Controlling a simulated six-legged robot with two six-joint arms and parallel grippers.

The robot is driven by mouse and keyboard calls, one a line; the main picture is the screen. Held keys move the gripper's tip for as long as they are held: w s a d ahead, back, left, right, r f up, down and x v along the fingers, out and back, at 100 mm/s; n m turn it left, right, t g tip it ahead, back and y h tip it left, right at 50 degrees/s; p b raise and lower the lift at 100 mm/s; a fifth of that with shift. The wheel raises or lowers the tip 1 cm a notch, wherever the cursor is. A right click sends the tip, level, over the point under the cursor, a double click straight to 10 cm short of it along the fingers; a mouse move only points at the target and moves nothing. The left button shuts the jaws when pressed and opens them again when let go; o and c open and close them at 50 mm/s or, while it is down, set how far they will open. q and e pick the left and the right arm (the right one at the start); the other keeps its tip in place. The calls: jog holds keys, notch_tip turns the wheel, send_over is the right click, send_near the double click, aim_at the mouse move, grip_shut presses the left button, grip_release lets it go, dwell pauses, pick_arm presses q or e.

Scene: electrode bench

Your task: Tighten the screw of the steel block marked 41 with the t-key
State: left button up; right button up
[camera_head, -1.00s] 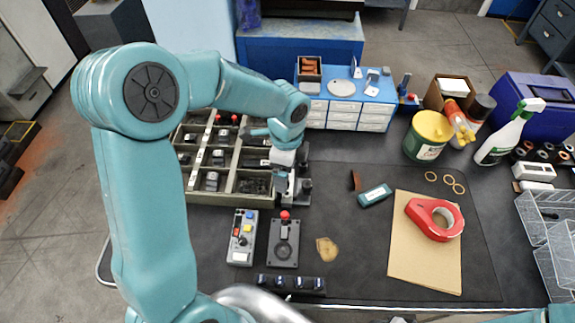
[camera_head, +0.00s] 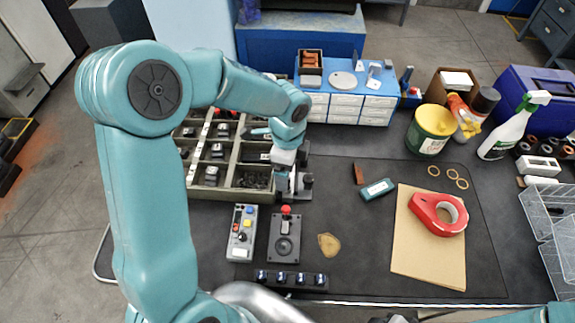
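My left gripper (camera_head: 293,190) points down at the front right corner of the compartment tray (camera_head: 222,194), beside a dark upright fixture (camera_head: 305,182). It partly hides this fixture, and I cannot tell whether its fingers are open or shut or hold anything. I can read no mark 41 on any block. Small metal blocks (camera_head: 213,175) sit in the tray's compartments. I cannot make out a t-key for certain. Of my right arm, only a teal part shows at the bottom right edge; its fingertips are not visible.
A grey button box (camera_head: 242,233), a joystick box (camera_head: 285,236) and a row of dark knobs (camera_head: 291,280) lie in front of the tray. A red tape dispenser (camera_head: 437,217) lies on brown cardboard (camera_head: 420,262). Blue-topped drawers (camera_head: 345,107) stand behind.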

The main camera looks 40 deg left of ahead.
pick_arm(q)
jog(key=shift+f+b, duration=0.6)
jog(key=shift+f, duration=0.2)
dwell(0.6)
